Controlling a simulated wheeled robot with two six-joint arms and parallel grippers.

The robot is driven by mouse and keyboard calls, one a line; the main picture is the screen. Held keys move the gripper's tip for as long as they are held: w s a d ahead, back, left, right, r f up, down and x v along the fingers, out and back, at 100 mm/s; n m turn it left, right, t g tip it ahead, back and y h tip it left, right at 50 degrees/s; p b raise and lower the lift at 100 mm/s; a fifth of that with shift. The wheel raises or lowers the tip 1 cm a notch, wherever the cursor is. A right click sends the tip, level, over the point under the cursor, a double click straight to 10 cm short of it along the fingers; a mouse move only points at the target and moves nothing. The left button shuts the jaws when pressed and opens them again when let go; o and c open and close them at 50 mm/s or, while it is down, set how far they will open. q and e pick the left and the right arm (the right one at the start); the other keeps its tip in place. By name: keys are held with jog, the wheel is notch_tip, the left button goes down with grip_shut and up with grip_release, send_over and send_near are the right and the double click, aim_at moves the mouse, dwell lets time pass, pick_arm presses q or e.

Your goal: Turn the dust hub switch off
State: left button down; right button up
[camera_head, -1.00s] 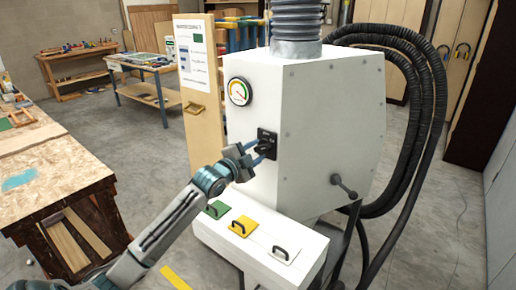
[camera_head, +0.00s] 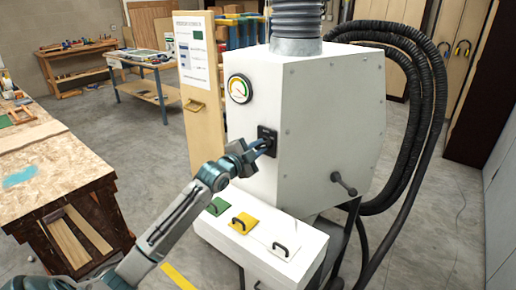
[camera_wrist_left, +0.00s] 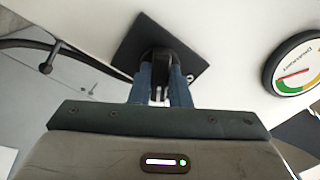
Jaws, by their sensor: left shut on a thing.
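The dust hub (camera_head: 325,130) is a large white cabinet with a grey hose on top. Its switch is a black knob on a dark square plate (camera_head: 267,133) on the front face, below the round gauge (camera_head: 239,89). My left gripper (camera_head: 262,147) is at the plate, shut on the switch knob. In the left wrist view, the two blue fingers (camera_wrist_left: 163,88) sit on either side of the black knob (camera_wrist_left: 160,58), in front of the tilted-looking black plate (camera_wrist_left: 190,62). The fingers hide part of the knob. My right gripper is not in view.
A side crank (camera_head: 343,183) and thick black hoses (camera_head: 430,110) are at the right. A wooden workbench (camera_head: 60,180) stands at the left.

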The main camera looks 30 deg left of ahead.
pick_arm(q)
jog(key=n+p, duration=0.2)
jog(key=n, duration=0.3)
jog(key=shift+n, duration=0.4)
jog(key=n+p, duration=0.2)
jog(key=n, duration=0.1)
jog(key=shift+n+p, duration=0.75)
jog(key=shift+n, duration=0.85)
jog(key=c, duration=1.4)
grip_release()
jog(key=shift+o, duration=0.2)
